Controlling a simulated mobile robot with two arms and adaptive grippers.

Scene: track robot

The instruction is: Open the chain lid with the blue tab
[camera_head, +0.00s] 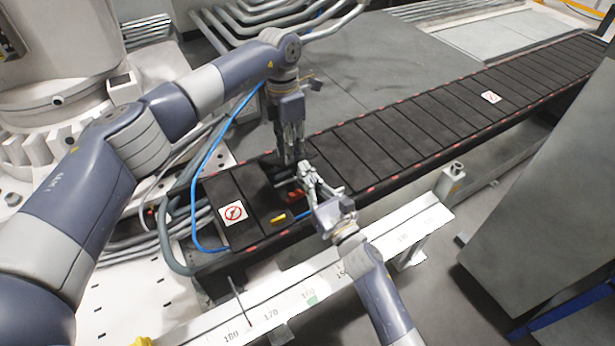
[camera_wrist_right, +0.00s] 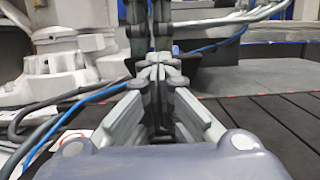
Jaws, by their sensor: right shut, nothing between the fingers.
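The black cable chain (camera_head: 400,140) runs from the lower left to the upper right in the head view, closed by a row of dark lids. Near its left end is a dark gap with something red (camera_head: 293,195) in it. A yellow tab (camera_head: 279,217) and a small blue piece, perhaps the blue tab (camera_head: 303,214), lie at the near edge beside my right gripper. My right gripper (camera_head: 304,169) is shut and empty above the chain; its tips also show in the right wrist view (camera_wrist_right: 157,74). My left gripper (camera_head: 290,158) points down just behind those tips; its jaw opening is unclear.
A white rail with numbers (camera_head: 265,317) runs along the near side. A blue hose (camera_head: 197,190) and grey cables lie at the chain's left end. A large grey panel (camera_head: 545,200) stands at the right. Bent grey pipes (camera_head: 265,15) lie behind.

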